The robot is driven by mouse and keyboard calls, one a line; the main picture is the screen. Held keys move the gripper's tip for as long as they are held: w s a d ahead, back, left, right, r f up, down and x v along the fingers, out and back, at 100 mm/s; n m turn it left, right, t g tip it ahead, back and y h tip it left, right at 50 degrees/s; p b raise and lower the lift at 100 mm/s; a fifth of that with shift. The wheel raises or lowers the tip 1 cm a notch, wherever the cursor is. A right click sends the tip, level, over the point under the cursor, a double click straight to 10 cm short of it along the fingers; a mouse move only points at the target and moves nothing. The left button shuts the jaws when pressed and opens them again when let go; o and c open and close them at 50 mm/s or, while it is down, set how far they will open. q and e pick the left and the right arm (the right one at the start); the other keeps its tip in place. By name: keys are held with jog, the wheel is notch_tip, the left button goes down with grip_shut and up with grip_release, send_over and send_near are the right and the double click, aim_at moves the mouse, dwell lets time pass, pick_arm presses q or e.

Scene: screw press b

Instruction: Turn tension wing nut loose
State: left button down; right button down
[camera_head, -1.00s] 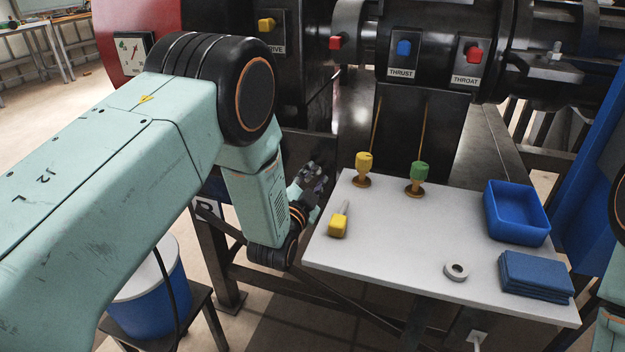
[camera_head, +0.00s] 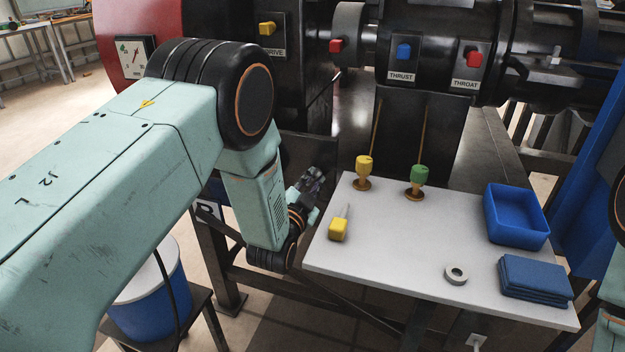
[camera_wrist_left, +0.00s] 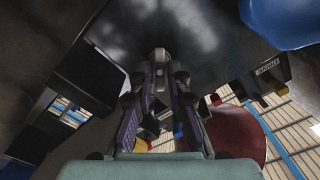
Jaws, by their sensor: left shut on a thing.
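My left gripper (camera_head: 313,180) is beside the dark press frame, just off the left back corner of the white table. In the left wrist view its two dark fingers (camera_wrist_left: 160,88) come together on a small grey metal piece at the dark machine surface, which I take to be the tension wing nut. The fingers and the dim light hide most of it, so its shape and turn cannot be told. In the head view the nut is hidden by the gripper. My right gripper is out of view.
A blue bucket (camera_head: 150,290) stands below my left arm.

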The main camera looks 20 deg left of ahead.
pick_arm(q)
jog(key=c, duration=1.4)
grip_release()
jog(key=shift+c, duration=0.2)
jog(key=s, duration=1.2)
jog(key=shift+a, duration=0.2)
